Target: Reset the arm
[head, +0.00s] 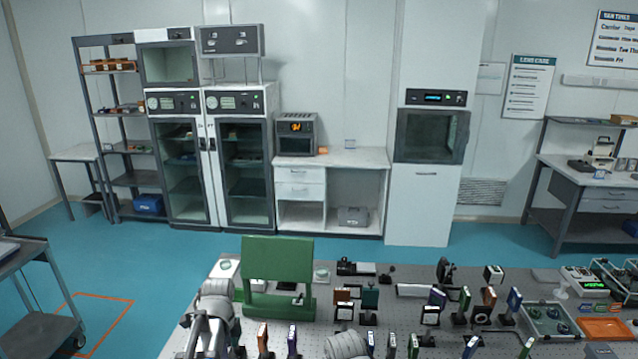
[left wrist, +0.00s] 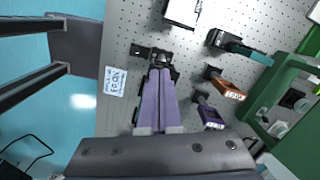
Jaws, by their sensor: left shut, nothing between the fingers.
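My left gripper (left wrist: 160,72) shows in the left wrist view with its two long fingers together and nothing between them. It points over the perforated optical table (left wrist: 118,120), with its tips close to a small dark mount (left wrist: 142,51); I cannot tell whether they touch. In the head view my left arm (head: 215,298) reaches over the table's left end, beside the green stand (head: 278,264); its fingers cannot be made out there. A pale rounded part of my other arm (head: 347,346) shows at the bottom edge; its gripper is not visible.
An orange-labelled mount (left wrist: 228,88) and a purple one (left wrist: 209,115) stand right of the fingers. Several mounted optics crowd the table's middle and right, near an orange tray (head: 606,328). A dark cart (head: 30,325) stands left. Blue floor is open behind the table.

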